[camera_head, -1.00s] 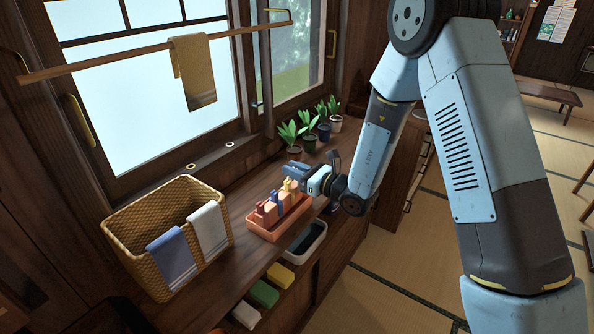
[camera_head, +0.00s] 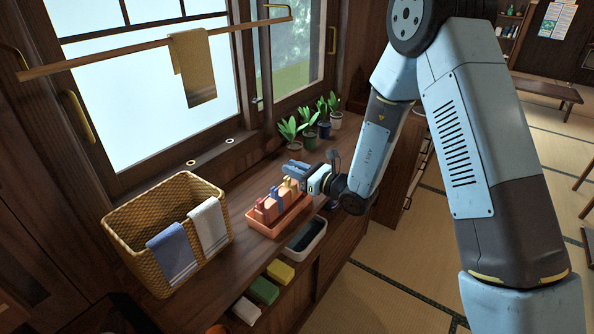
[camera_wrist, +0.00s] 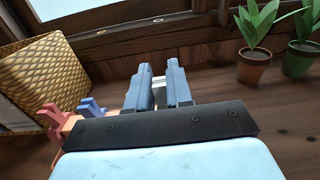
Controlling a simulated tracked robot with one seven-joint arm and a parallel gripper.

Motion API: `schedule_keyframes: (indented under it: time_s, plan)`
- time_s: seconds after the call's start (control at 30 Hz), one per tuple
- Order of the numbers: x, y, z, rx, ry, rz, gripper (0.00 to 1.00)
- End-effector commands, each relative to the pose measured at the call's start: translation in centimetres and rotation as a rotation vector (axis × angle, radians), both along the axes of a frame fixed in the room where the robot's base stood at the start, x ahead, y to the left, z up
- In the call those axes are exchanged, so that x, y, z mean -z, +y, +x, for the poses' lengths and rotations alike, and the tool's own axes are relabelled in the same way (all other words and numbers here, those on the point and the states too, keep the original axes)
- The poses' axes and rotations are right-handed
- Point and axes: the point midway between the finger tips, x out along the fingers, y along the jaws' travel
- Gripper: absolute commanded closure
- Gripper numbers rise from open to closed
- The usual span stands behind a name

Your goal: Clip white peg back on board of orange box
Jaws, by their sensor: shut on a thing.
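The orange box (camera_head: 266,231) stands on the wooden counter, with a board inside it. Red (camera_head: 260,206), blue (camera_head: 274,194) and yellow (camera_head: 290,184) pegs stand up on the board. My gripper (camera_head: 295,167) is just behind and above the box's far end. In the wrist view, my gripper (camera_wrist: 158,80) is shut on the white peg (camera_wrist: 159,91), a pale piece mostly hidden between the blue fingers. Red (camera_wrist: 51,116) and blue (camera_wrist: 91,107) pegs show at the lower left there; the board is mostly hidden by my gripper body.
A wicker basket (camera_head: 130,238) with two cloths stands left of the box. Several potted plants (camera_head: 290,136) line the counter beyond my gripper. A dark white-rimmed tray (camera_head: 305,236) and yellow (camera_head: 280,271), green (camera_head: 263,290) and white (camera_head: 246,310) blocks lie in front, lower right.

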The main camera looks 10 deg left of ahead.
Motion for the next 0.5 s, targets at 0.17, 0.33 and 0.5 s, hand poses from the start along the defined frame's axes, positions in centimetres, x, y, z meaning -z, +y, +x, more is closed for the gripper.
schedule_keyframes:
  time_s: [0.17, 0.33, 0.5]
  plan:
    - [0.12, -0.01, 0.01, 0.000, 0.000, 0.000, 1.00]
    - [0.40, -0.02, 0.01, 0.000, 0.000, -0.001, 1.00]
    - [0.69, -0.02, 0.01, 0.000, 0.000, -0.001, 1.00]
